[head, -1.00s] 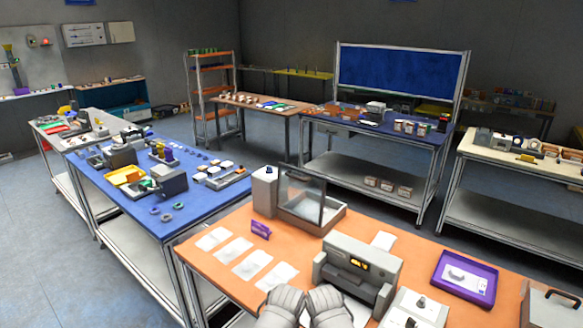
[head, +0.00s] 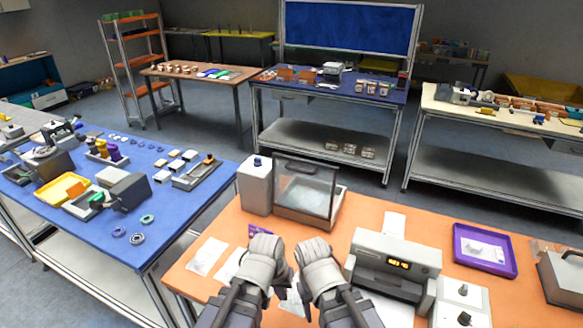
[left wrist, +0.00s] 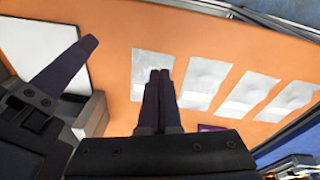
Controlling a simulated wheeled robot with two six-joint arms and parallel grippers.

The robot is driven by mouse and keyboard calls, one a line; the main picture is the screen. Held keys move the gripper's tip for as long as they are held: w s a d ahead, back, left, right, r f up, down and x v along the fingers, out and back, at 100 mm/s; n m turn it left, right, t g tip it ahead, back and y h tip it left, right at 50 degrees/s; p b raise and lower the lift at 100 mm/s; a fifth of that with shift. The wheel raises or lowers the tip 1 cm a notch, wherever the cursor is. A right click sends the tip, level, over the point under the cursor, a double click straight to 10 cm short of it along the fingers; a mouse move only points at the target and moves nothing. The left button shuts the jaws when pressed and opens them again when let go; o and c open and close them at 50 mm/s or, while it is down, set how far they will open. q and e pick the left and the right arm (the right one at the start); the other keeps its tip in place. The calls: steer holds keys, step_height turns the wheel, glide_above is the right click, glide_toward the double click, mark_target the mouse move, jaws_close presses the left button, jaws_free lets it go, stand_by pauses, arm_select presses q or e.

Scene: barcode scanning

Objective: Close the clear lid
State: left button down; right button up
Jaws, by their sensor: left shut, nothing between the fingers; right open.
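The clear lid (head: 304,188) is a see-through panel in a dark frame, standing raised at a grey open tray (head: 341,207) on the orange table. My left gripper (head: 265,248) is below and left of the lid in the head view, apart from it. Its fingers are together and empty in the left wrist view (left wrist: 160,76), above white sheets. My right gripper (head: 314,252) is beside it, in front of the tray, and is open. The fingertips of both are hidden in the head view. A dark finger (left wrist: 65,75) also shows in the left wrist view.
A grey canister (head: 255,188) stands just left of the lid. A printer-like device (head: 393,262) with a lit display is right of my grippers. A purple tray (head: 485,250) lies further right. White sheets (head: 207,257) lie flat at the left of the table.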

arm_select(q)
steer(key=w+d+r+n+t+h+p, duration=0.25)
steer(key=w+r+n+t+h, duration=0.2)
steer(key=w+r, duration=0.35)
steer(key=n+t+p, duration=0.2)
steer(key=n+t, duration=0.5)
steer(key=n, duration=0.4)
glide_toward(299, 171)
arm_select(e)
step_height(299, 171, up, 6)
steer(key=f, duration=0.1)
arm_select(q)
steer(key=shift+m, duration=0.25)
steer(key=b+x, duration=0.4)
steer(key=x, duration=0.3)
steer(key=shift+a+f, duration=0.1)
steer(key=shift+a, duration=0.05)
arm_select(e)
step_height(299, 171, down, 4)
steer(key=shift+r, duration=0.15)
